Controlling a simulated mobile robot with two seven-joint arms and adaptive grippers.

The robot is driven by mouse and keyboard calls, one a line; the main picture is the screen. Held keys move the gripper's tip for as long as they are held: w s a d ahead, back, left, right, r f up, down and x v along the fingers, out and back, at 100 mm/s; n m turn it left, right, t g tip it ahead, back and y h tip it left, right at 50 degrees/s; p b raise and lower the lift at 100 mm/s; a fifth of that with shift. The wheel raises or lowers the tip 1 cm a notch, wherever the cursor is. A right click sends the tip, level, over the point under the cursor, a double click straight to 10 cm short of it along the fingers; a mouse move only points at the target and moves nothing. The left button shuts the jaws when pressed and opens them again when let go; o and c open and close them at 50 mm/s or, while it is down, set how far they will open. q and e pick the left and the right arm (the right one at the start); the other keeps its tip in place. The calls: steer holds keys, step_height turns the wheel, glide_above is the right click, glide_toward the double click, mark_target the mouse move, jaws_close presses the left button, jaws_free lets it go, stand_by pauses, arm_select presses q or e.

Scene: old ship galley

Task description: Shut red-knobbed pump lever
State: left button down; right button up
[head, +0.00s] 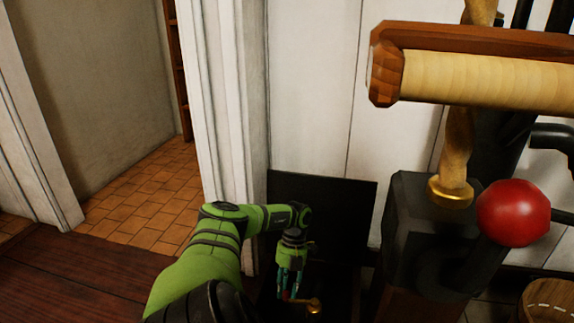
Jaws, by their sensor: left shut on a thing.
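The red knob (513,213) is a large round ball at the right, on the end of a thick black lever arm (472,265). The arm runs down and left from the knob, beside a dark block-like housing (412,215). My left gripper (290,292) is low in the middle, well left of the red knob and apart from it. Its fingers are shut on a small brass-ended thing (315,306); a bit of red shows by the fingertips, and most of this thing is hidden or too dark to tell. My right gripper is not in view.
A black panel (325,205) stands behind my left gripper. A doorway with a tiled floor (145,195) is at the left.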

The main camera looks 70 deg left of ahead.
arm_select(q)
steer(key=shift+w+a+m, duration=0.3)
steer(key=shift+w+m, duration=0.05)
steer(key=shift+m, duration=0.15)
steer(key=shift+y, duration=0.3)
steer(key=c, duration=0.9)
jaws_free()
steer(key=shift+c, duration=0.2)
step_height(320, 180, up, 10)
steer(key=shift+s, duration=0.1)
